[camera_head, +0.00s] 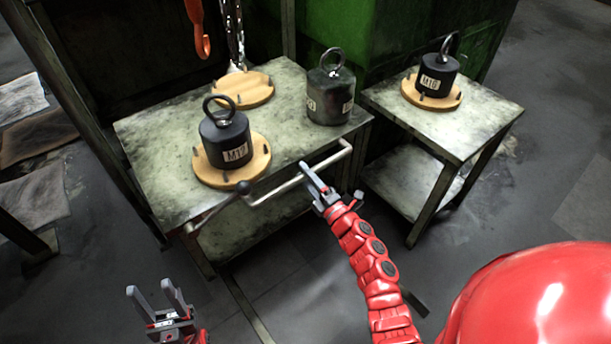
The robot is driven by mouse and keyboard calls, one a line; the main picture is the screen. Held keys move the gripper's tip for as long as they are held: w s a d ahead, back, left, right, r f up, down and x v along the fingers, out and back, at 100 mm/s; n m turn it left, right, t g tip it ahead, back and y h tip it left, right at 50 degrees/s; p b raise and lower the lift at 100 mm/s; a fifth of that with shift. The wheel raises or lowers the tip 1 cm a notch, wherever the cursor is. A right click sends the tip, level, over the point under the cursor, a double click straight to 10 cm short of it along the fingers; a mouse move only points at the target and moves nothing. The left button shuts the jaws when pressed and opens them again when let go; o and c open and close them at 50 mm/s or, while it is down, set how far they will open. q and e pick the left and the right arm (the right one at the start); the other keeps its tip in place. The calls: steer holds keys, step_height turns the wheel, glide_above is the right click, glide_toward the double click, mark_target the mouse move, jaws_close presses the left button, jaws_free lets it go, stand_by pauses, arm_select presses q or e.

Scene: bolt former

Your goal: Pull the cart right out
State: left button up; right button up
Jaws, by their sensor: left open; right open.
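The cart (155,135) is a worn metal table with a lower shelf and a pale handle bar (278,188) along its front edge. My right gripper (311,177) is open at the handle bar, near its right part; I cannot tell whether the bar lies between the fingers. My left gripper (156,292) is open and empty, low at the left, in front of the cart and apart from it. A black weight (226,140) with a ring stands on a round wooden base (260,158) on the cart. A dark weight (330,95) stands at its back right.
A second metal table (480,120) stands close at the right, with a black weight (438,75) on a wooden base. An empty wooden base (243,88), a chain (233,35) and an orange hook (201,42) are at the back. A green machine (400,40) stands behind. Floor in front looks mostly clear.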

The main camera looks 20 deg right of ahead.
jaws_close()
stand_by(1.4)
